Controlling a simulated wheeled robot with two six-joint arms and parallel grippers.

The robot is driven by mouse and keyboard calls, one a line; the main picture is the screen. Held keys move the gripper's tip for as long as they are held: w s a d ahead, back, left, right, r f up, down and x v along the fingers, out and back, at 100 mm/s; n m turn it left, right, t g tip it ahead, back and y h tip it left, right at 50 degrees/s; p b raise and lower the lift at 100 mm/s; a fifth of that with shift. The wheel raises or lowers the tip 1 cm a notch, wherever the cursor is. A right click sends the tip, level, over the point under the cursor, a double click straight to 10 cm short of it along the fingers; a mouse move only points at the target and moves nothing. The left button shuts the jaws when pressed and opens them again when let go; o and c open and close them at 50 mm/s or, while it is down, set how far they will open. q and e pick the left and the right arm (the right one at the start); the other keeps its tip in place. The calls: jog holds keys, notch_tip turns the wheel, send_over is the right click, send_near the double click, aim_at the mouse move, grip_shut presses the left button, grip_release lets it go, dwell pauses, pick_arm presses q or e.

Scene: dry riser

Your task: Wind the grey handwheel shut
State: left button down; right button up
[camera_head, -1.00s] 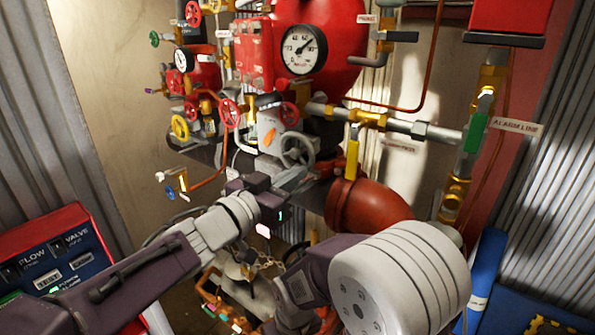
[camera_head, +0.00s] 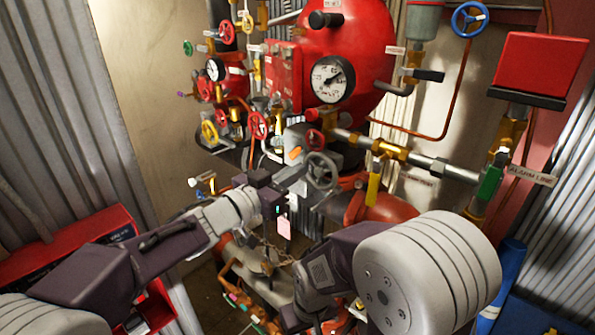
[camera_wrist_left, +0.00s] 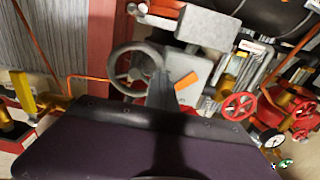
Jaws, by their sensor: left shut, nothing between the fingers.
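The grey handwheel (camera_head: 322,170) is a spoked ring on the grey valve body in the middle of the head view. It also shows in the left wrist view (camera_wrist_left: 136,72), left of an orange tag. My left gripper (camera_head: 297,178) is shut and empty, its tips just left of the wheel. In the left wrist view its dark fingers (camera_wrist_left: 160,90) overlap the wheel's right edge; whether they touch it I cannot tell. My right arm reaches in from the lower right, below the wheel; the fingers of its gripper are not clear.
A pressure gauge (camera_head: 332,79) sits above. A brass and grey pipe (camera_head: 393,152) runs right, above a thick red pipe (camera_head: 388,207). A red panel (camera_head: 75,250) stands lower left.

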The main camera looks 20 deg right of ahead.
aim_at(331, 184)
pick_arm(q)
notch_tip(331, 184, up, 2)
jog(key=shift+r+p, duration=0.1)
jog(key=shift+p, duration=0.6)
jog(key=shift+s+d+r+p, duration=0.4)
jog(key=shift+s+r, duration=0.3)
jog(key=shift+s, duration=0.1)
jog(key=shift+s+d+r, duration=0.15)
jog(key=shift+s+d, duration=0.15)
jog(key=shift+s, duration=0.4)
jog(key=shift+s+d+b, duration=0.3)
jog(key=shift+s+b, duration=0.3)
jog(key=shift+s, duration=0.1)
jog(key=shift+s+d+f+b, duration=0.2)
jog(key=shift+s+f+b, duration=0.25)
jog(key=shift+b, duration=0.1)
jog(key=shift+s+d+f+b, duration=0.15)
jog(key=shift+s+f+b, duration=0.25)
jog(key=shift+f+b, duration=0.1)
jog(key=shift+s+d+f+b, duration=0.2)
jog(key=shift+s+f+b, duration=0.15)
jog(key=shift+f+b, duration=0.9)
jog(key=shift+b, duration=0.05)
jog(key=shift+f, duration=0.3)
